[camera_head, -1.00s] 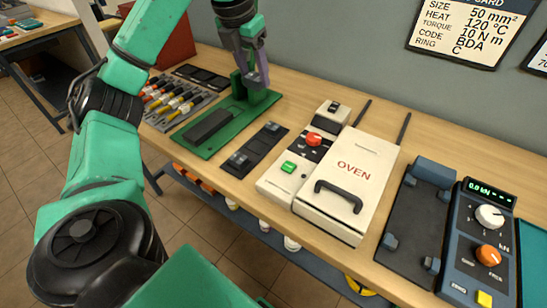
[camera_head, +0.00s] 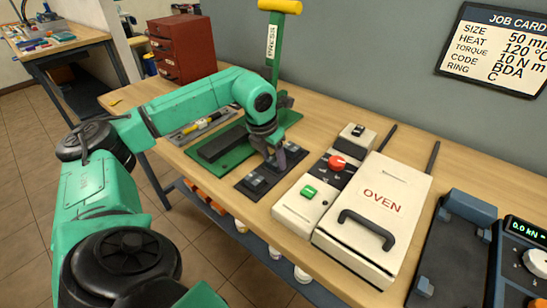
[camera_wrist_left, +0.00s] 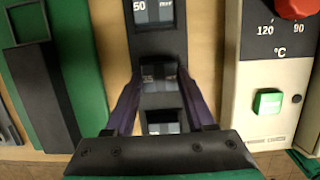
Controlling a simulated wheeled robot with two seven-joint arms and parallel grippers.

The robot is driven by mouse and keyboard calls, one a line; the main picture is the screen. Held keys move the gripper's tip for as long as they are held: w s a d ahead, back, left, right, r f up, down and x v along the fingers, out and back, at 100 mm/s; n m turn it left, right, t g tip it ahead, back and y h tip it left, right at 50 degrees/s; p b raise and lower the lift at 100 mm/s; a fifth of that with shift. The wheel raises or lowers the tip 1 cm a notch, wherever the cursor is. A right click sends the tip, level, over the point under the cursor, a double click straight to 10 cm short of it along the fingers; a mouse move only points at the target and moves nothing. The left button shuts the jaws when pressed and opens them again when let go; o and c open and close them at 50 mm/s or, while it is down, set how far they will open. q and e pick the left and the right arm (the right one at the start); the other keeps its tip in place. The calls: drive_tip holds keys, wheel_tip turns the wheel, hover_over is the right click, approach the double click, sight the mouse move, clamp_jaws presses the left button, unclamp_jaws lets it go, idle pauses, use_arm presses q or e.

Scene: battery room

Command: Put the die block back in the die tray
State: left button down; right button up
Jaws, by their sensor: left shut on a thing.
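My left gripper (camera_head: 279,163) points down over the dark die tray (camera_head: 271,189), which lies between the green press base and the oven. In the left wrist view, its purple fingers (camera_wrist_left: 161,82) are shut on a small dark die block (camera_wrist_left: 159,76) with a grey label. The block is over the middle of the tray (camera_wrist_left: 159,45); I cannot tell whether it is fully seated. Another block, labelled 50 mm² (camera_wrist_left: 154,12), sits at one end of the tray, and a further block (camera_wrist_left: 163,127) at the other. My right gripper is not in view.
The green press (camera_head: 272,50) with its yellow-topped handle stands behind my gripper. The white oven (camera_head: 372,212) and its control box (camera_head: 303,204) are close on the right. A red drawer cabinet (camera_head: 183,47) stands at the back left.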

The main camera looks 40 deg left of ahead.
use_arm(q)
drive_tip(key=shift+f, duration=0.1)
drive_tip(key=c, duration=0.6)
unclamp_jaws()
drive_tip(key=o, duration=0.3)
drive_tip(key=shift+o, duration=0.2)
drive_tip(key=shift+r, duration=0.65)
drive_tip(key=v, duration=1.1)
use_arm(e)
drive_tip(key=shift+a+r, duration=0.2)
use_arm(q)
drive_tip(key=shift+s, duration=0.1)
